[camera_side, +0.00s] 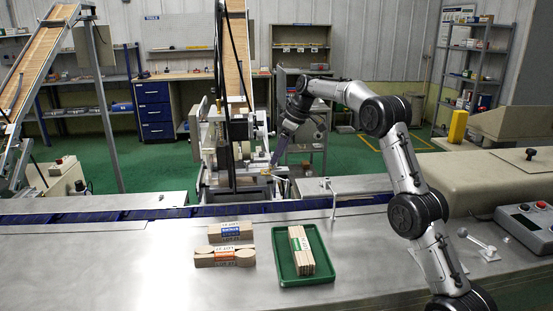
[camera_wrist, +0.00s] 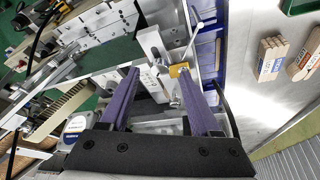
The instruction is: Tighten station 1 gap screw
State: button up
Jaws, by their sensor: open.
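My gripper (camera_side: 274,160) reaches down at the right side of the wrapping machine (camera_side: 222,150) behind the conveyor in the side view. In the wrist view my gripper (camera_wrist: 157,74) has its two purple fingers spread apart, with nothing held between them. A small yellow block (camera_wrist: 179,70) lies near the tip of the right finger. A silver lever-like rod (camera_wrist: 192,42) rises beside it. These look like part of the screw area, but I cannot tell which piece is the station 1 gap screw. In the side view the fingertips are too small to judge contact.
A blue conveyor belt (camera_side: 110,216) runs in front of the machine. On the steel table are a green tray (camera_side: 318,268) with a bundle of sticks (camera_side: 301,250), two wrapped stick bundles (camera_side: 231,232) and a control box (camera_side: 527,222). A thin post (camera_side: 333,200) stands near my arm.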

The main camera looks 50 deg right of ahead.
jog(key=shift+x, duration=1.1)
grip_shut()
